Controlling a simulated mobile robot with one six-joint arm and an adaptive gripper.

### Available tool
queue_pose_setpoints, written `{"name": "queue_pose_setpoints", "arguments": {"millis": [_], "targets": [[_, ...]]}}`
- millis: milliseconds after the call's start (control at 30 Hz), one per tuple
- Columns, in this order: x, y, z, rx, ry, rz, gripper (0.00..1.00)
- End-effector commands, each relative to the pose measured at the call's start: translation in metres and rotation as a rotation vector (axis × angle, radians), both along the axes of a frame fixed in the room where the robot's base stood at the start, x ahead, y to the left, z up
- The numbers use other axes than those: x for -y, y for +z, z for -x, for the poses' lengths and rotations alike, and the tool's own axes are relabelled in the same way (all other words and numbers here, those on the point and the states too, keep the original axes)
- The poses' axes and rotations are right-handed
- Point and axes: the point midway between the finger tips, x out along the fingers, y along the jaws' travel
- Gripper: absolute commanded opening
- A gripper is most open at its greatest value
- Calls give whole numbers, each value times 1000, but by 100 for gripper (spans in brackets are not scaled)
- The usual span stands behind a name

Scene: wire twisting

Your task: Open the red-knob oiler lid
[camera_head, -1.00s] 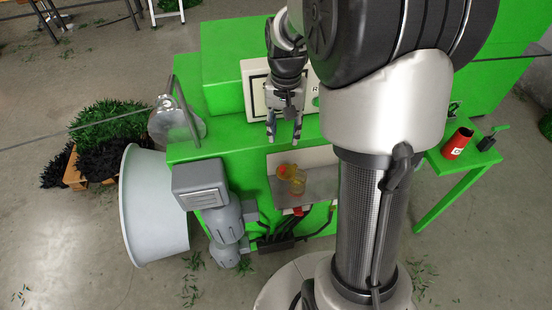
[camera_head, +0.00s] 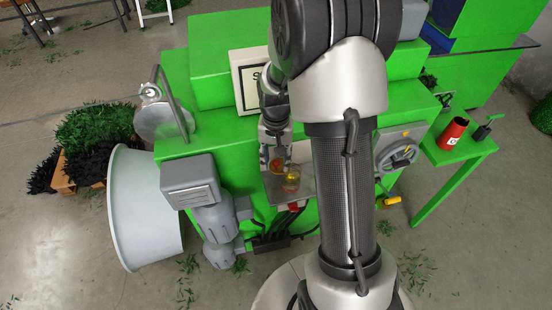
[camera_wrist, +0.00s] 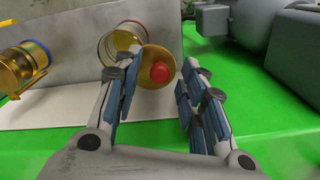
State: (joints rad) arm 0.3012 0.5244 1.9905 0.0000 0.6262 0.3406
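The red-knob oiler shows in the wrist view as a clear glass cup (camera_wrist: 118,43) with a round gold lid (camera_wrist: 150,78) and a red knob (camera_wrist: 160,72) at its centre. In the head view my gripper (camera_head: 275,158) points down over the oiler, and the red knob (camera_head: 275,165) shows between the fingers. The arm hides part of the area.
A second oiler with yellow parts (camera_wrist: 20,68) stands left in the wrist view and shows in the head view (camera_head: 291,182). A grey plate (camera_wrist: 60,50) lies beneath them.

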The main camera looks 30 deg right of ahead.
Motion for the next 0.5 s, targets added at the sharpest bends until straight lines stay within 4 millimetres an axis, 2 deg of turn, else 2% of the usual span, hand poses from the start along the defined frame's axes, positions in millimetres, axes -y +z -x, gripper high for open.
{"name": "queue_pose_setpoints", "arguments": {"millis": [167, 500], "targets": [[0, 0, 0, 0, 0, 0, 36], [0, 0, 0, 0, 0, 0, 14]]}}
